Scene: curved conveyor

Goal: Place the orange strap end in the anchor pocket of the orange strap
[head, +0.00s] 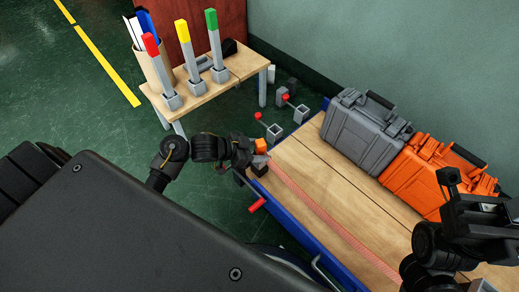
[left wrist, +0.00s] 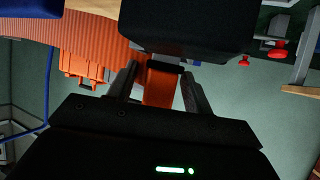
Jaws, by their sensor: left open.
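The orange strap (head: 318,208) lies along the wooden bench top, and its ribbed band also shows in the left wrist view (left wrist: 92,32). Its orange end (head: 260,146) is at the bench's far left corner. In the left wrist view the strap end (left wrist: 160,88) sits between the fingers of my left gripper (left wrist: 158,82), which is open. Its far tip meets a dark block (left wrist: 180,30), which seems to be the anchor; whether the tip is inside the pocket is hidden. My right gripper (head: 450,180) is above the bench's right side; its jaws are unclear.
A grey case (head: 362,128) and an orange case (head: 425,178) stand along the bench's back. A red-handled lever (head: 257,205) sticks out from the blue bench edge (head: 300,232). A small table (head: 232,75) with red, yellow and green-topped posts stands behind.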

